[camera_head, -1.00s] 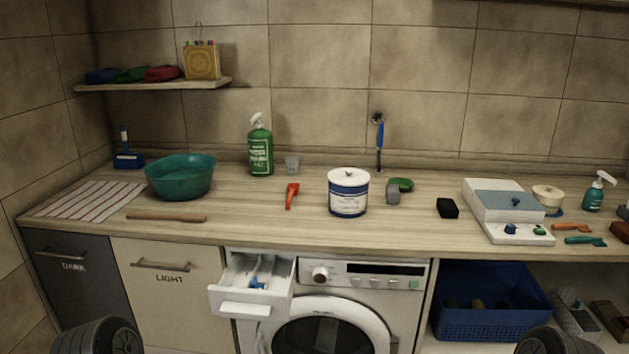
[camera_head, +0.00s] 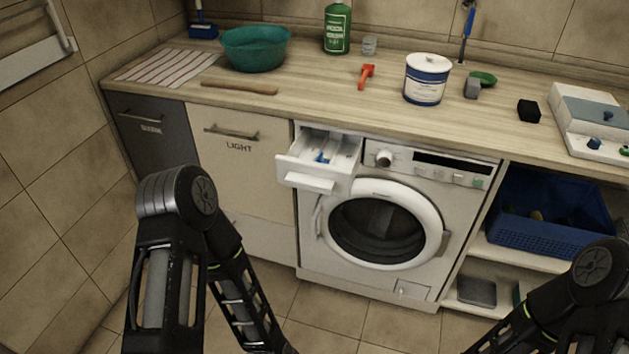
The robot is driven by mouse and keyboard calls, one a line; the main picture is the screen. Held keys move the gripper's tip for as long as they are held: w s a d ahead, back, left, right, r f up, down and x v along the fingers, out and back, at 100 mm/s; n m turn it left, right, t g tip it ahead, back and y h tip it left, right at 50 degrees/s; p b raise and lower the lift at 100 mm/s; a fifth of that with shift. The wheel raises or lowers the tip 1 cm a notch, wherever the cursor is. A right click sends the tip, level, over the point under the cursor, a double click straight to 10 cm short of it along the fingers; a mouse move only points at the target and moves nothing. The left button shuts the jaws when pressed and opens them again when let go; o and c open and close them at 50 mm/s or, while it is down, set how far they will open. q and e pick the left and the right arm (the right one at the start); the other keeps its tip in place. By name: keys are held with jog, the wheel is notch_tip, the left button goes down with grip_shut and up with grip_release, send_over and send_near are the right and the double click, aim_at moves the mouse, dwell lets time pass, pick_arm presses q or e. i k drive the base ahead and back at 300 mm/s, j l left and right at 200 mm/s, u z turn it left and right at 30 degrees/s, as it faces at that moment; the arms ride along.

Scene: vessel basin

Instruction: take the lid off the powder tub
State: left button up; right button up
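The powder tub (camera_head: 424,88) stands upright on the wooden counter, right of centre. It is white with a dark blue band and a label. My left arm comes in at the lower left and my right arm at the lower right, both in front of the cabinets and well below the counter. Both grippers are outside the picture, beyond its lower edge. Nothing touches the tub.
An orange-red tool (camera_head: 366,77) lies left of the tub; a grey object (camera_head: 472,88) and green dish (camera_head: 484,78) are close on its right. The detergent drawer (camera_head: 311,182) sticks out below the counter (camera_head: 310,98). A teal basin (camera_head: 254,50) stands left.

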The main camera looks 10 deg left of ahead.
aim_at(423, 62)
jog(key=i+l+u, duration=0.1)
jog(key=l+u, duration=0.2)
jog(key=u, duration=0.15)
jog(key=i+l+u, duration=0.1)
jog(key=l+u, duration=0.55)
jog(key=u, duration=0.2)
jog(key=l+u, duration=0.1)
jog(key=l, duration=0.8)
jog(key=k+l+u, duration=0.1)
jog(key=l, duration=0.8)
